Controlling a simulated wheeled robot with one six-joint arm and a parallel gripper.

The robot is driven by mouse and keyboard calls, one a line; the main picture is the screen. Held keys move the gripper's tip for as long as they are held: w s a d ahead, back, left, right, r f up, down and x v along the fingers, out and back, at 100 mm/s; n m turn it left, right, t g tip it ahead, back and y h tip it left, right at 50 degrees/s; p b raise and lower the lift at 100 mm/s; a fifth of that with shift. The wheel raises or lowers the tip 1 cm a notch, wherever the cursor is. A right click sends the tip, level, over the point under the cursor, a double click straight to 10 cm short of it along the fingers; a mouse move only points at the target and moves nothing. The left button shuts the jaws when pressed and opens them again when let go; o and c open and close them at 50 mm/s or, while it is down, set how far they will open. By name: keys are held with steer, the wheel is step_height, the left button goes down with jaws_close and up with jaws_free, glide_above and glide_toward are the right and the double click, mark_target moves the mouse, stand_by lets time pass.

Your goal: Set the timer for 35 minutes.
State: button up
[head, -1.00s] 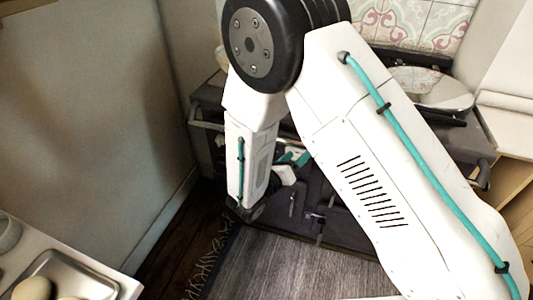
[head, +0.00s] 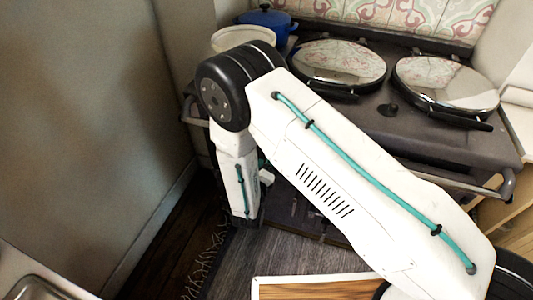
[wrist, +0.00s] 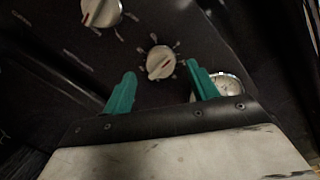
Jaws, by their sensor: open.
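A dark front panel (wrist: 75,55) fills much of the wrist view. A second similar knob, the upper knob (wrist: 101,11), is at the top left, cut by the frame edge. Which one is the timer I cannot tell, as the lettering is too small. My gripper (wrist: 161,70) is open, its teal fingers apart, with the lower knob showing between the fingertips. Contact cannot be told. In the head view my arm largely hides the gripper and panel.
A round white gauge (wrist: 229,85) is partly behind the right finger. In the head view the dark range (head: 385,125) has two shiny round lids (head: 338,63) (head: 446,84), a front rail (head: 485,188) and a blue pot (head: 266,18). A wall stands left.

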steer(key=shift+x, duration=1.6)
steer(key=c, duration=1)
